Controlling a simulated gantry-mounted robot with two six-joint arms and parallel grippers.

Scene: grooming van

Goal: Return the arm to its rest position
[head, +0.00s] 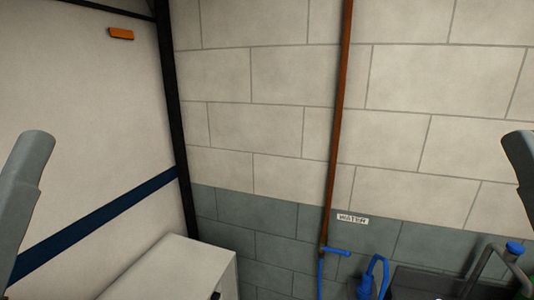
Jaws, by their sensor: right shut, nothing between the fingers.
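Only grey links of my two arms show, one at the left edge and one at the right edge of the head view. Both rise steeply and are cut off by the frame. I see no fingers of either gripper. No held object shows.
A white cabinet (170,268) stands at bottom left, beside a white panel (90,110) with a blue stripe. A brown pipe (340,130) runs down the block wall to a blue tap (336,251). A WATER sign (352,218) hangs beside it. A blue looped fitting (366,288) stands below.

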